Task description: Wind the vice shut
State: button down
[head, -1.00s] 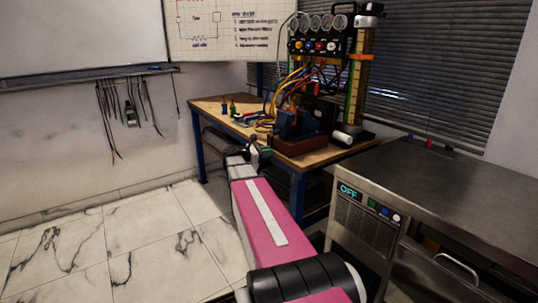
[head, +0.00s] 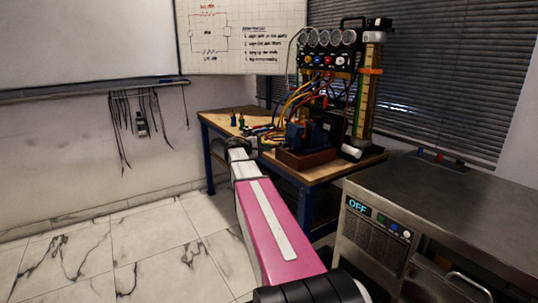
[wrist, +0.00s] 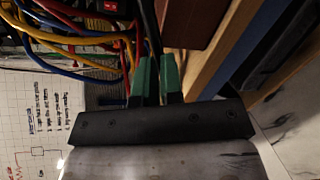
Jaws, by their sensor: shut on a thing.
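The blue vice (head: 303,138) stands on a red-brown base (head: 306,159) at the front edge of the wooden bench in the head view. In the wrist view, my gripper (wrist: 156,78) has its two green fingers close together. They are shut on a thin dark bar (wrist: 149,30), which looks like the vice's handle. The bar runs up and out of the picture. A red-brown block (wrist: 192,20), apparently the vice's base, lies just right of the bar. In the head view my fingers cannot be made out, and the vice jaw gap is too small to judge.
Red, yellow and blue cables (wrist: 80,40) hang close left of my fingers. A gauge panel (head: 324,62) stands behind the vice. A white cylinder (head: 351,152) lies to its right. A steel cabinet (head: 440,200) showing OFF stands at the right. The floor at left is clear.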

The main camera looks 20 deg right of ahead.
jog(key=c, duration=1.2)
grip_release()
jog(key=a, duration=0.3)
jog(key=a+r, duration=0.1)
jog(key=a, duration=0.3)
jog(key=a+r, duration=0.1)
jog(key=a, duration=0.2)
jog(key=shift+s+a, duration=0.3)
jog(key=shift+s, duration=0.05)
